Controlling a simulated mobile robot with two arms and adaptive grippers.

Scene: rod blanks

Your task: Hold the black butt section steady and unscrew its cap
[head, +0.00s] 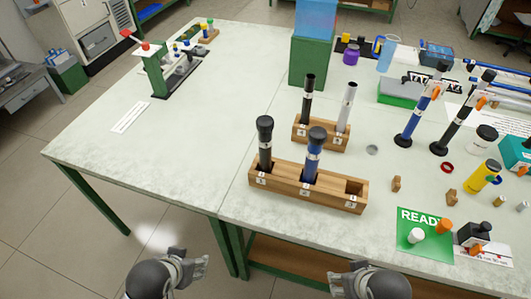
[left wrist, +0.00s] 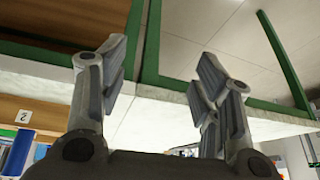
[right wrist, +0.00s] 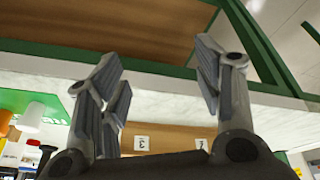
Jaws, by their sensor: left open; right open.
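The black butt section (head: 265,151) stands upright in the left slot of the front wooden rack (head: 330,196), above a label that reads 1. Its wide black cap (head: 265,123) is on its top end. My left gripper (head: 192,264) is in front of the table's near edge, left of and well short of the rack. It is open and empty, its fingers spread in the left wrist view (left wrist: 160,75). My right gripper (head: 348,281) is also in front of the edge, right of the section. It is open and empty in the right wrist view (right wrist: 158,75).
A blue section (head: 312,160) with a dark cap stands in the middle slot; the right slot is empty. A second rack (head: 318,138) behind holds a black and a white section. A green READY mat (head: 409,243) lies right. The table's left part is mostly clear.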

